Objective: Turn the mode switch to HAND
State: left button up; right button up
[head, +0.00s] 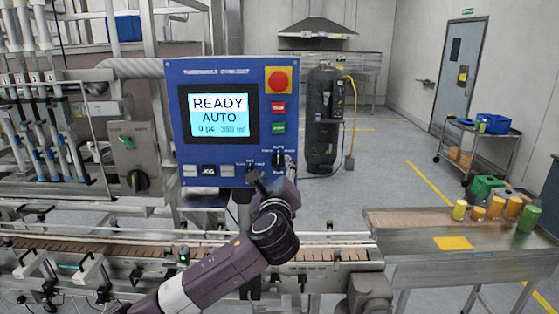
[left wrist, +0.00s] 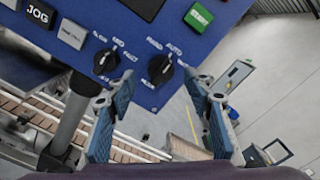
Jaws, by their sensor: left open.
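The blue control panel (head: 228,75) has a lit screen (head: 219,116) reading READY and AUTO. The mode switch is a black knob at the panel's lower right (head: 278,159). In the left wrist view the mode switch (left wrist: 160,71) has the labels HAND and AUTO above it, and its pointer appears turned toward AUTO. My left gripper (head: 268,180) is in front of the panel's lower right corner. In the left wrist view its blue-padded fingers (left wrist: 161,88) are open and empty, one on each side of the switch in the picture; contact is not visible. My right gripper is out of view.
A second black knob (left wrist: 107,63), marked MED and FAST, sits just left of the mode switch. A red emergency button (head: 279,80) and a green button (head: 278,128) are above. The conveyor (head: 180,247) runs below the panel.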

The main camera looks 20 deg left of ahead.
aim_at(278, 165)
pick_arm(q)
jog(key=p+x, duration=0.1)
jog(key=x, duration=0.2)
jog(key=shift+w+r, duration=0.1)
jog(key=shift+w, duration=0.5)
jog(key=shift+c, duration=0.2)
jog(key=c, duration=1.1)
